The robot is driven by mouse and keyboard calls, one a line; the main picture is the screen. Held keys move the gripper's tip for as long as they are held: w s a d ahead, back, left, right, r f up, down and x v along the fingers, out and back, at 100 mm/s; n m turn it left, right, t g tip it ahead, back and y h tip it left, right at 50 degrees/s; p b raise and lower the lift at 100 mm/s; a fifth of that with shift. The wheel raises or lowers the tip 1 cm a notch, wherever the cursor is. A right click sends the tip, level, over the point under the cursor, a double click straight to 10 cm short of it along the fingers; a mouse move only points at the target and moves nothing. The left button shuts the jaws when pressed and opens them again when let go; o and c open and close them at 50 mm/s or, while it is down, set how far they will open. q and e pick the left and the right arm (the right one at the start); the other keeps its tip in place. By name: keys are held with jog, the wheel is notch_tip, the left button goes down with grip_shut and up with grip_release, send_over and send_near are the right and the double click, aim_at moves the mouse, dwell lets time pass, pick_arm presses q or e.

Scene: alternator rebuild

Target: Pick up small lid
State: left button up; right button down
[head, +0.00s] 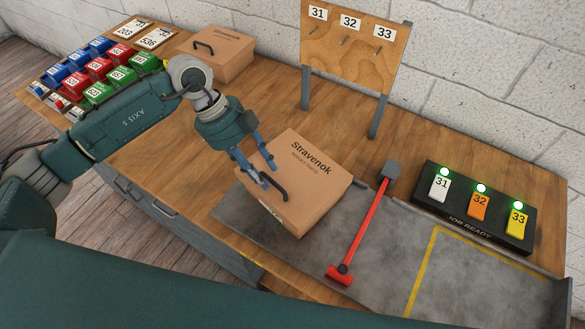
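A cardboard box (302,210) marked "Stravenok" stands on the grey mat in the middle. Its flat top (320,178) carries a black arched handle (284,188); I cannot tell whether this top is the small lid. My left gripper (268,175) reaches down over the box's left side, with its blue fingertips at the handle. The fingers look spread, with a gap between them. I cannot tell whether they touch the handle, as they hide part of it. My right gripper is out of view.
Another cardboard box (216,55) with a black handle stands at the back left, near colored bins (97,68). A red-handled tool (362,228) lies right of the near box. A switch panel (470,230) and a pegboard (352,45) stand beyond. The yellow-marked mat area is clear.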

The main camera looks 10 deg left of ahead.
pick_arm(q)
jog(key=shift+d+f, duration=0.2)
jog(key=shift+f, duration=0.25)
jog(key=shift+s, duration=0.1)
grip_shut()
jog(key=shift+r, duration=0.1)
